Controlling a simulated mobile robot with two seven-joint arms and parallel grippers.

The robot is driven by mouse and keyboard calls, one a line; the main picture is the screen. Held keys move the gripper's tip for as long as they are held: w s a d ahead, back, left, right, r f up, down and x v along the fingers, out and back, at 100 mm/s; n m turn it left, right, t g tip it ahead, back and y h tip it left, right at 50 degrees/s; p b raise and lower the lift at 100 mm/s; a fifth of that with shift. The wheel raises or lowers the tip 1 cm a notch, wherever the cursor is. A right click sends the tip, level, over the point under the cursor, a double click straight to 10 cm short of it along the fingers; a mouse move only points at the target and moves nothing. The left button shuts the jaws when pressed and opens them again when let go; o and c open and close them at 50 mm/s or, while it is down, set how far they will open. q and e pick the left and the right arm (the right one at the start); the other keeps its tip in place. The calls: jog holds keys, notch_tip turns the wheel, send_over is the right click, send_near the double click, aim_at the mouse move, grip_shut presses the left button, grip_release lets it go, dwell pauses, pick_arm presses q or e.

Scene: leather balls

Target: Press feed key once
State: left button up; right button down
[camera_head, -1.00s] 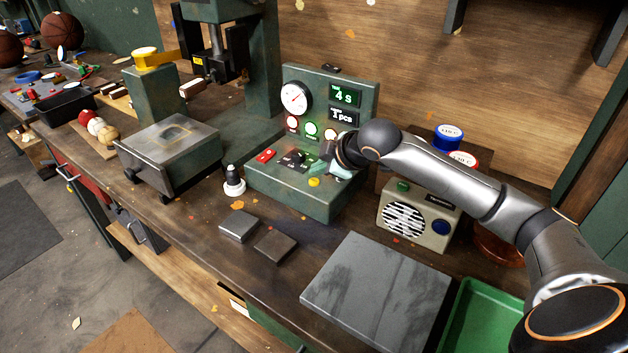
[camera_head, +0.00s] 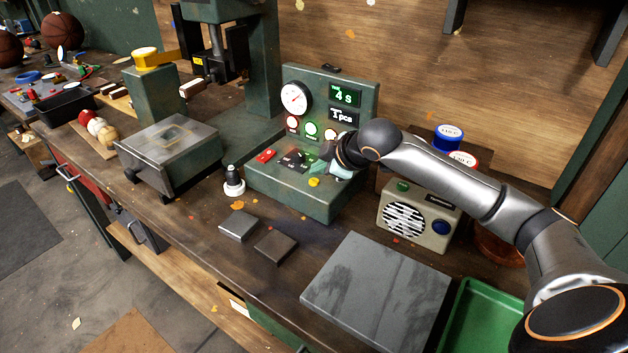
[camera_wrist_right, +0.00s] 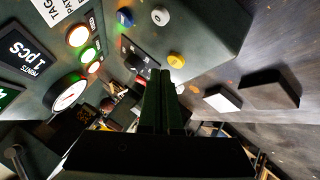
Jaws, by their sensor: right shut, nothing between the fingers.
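The green control box (camera_head: 300,188) stands on the bench with a dial and lit displays on its upright panel. Its sloped front carries a red key (camera_head: 265,155), a dark key block (camera_head: 294,160) and a yellow button (camera_head: 314,182). The wrist view also shows the yellow button (camera_wrist_right: 176,60), a blue button (camera_wrist_right: 125,17) and a pale button (camera_wrist_right: 160,15). I cannot read which is the feed key. My right gripper (camera_head: 322,168) is shut and empty, low over the sloped front. Its fingertips (camera_wrist_right: 163,73) hide part of the dark key block; contact cannot be told. My left gripper is not in view.
A white-based knob (camera_head: 233,182) stands left of the box, with two small metal blocks (camera_head: 238,226) in front. A beige speaker box (camera_head: 418,218) is to the right. A grey plate (camera_head: 378,290) and green tray (camera_head: 485,320) lie nearer.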

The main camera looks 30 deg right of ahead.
jog(key=shift+f, duration=0.1)
dwell(0.3)
jog(key=shift+f, duration=0.3)
jog(key=shift+f+p, duration=0.3)
jog(key=shift+f, duration=0.25)
dwell(0.8)
jog(key=shift+r+p, duration=0.9)
jog(key=shift+p, duration=0.35)
notch_tip(320, 180, up, 5)
jog(key=p, duration=0.6)
